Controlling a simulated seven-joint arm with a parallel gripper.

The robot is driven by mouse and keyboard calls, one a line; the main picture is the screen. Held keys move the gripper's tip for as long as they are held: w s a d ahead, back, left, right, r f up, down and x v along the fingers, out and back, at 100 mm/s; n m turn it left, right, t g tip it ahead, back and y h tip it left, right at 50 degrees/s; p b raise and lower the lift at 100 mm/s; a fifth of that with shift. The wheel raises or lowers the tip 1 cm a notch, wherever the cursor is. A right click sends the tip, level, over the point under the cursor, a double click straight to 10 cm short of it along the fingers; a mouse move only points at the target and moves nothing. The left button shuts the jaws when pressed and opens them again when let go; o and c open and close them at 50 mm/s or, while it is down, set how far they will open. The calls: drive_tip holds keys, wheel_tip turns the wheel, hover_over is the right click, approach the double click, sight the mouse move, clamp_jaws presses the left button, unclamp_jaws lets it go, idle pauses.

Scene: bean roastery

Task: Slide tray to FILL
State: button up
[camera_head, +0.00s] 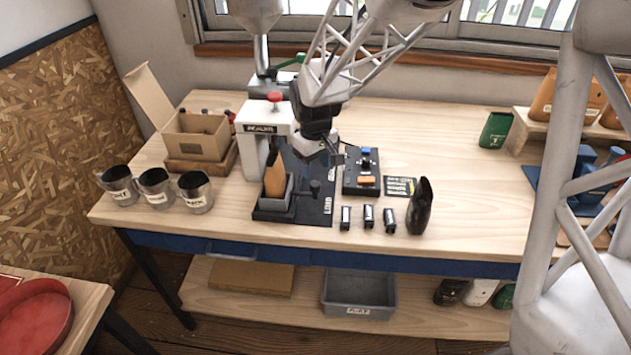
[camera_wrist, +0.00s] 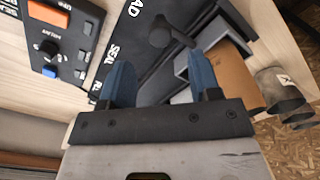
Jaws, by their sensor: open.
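The grey tray (camera_head: 279,202) sits on the black track (camera_head: 315,216) at its front end, beside the LOAD mark. A brown bag (camera_head: 274,178) stands in it; the tray (camera_wrist: 188,68) and bag (camera_wrist: 236,76) also show in the wrist view. A dark knob handle (camera_head: 315,186) sticks out on the tray's right; it shows in the wrist view (camera_wrist: 160,37). My gripper (camera_head: 332,153) is open and empty above the track, behind the knob. In the wrist view, its blue fingers (camera_wrist: 158,62) are spread, with the knob just beyond their tips. SEAL is readable; the FILL mark is mostly hidden by a finger.
A white sealer (camera_head: 258,120) with a red knob stands left of the track. A control box (camera_head: 361,172) is to the right, with several small black blocks (camera_head: 368,217) and a dark bag (camera_head: 420,207). Metal cups (camera_head: 157,188) and a cardboard box (camera_head: 196,137) stand left.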

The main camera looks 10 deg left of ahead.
sight(315, 183)
drive_tip(key=shift+f, duration=3.2)
clamp_jaws()
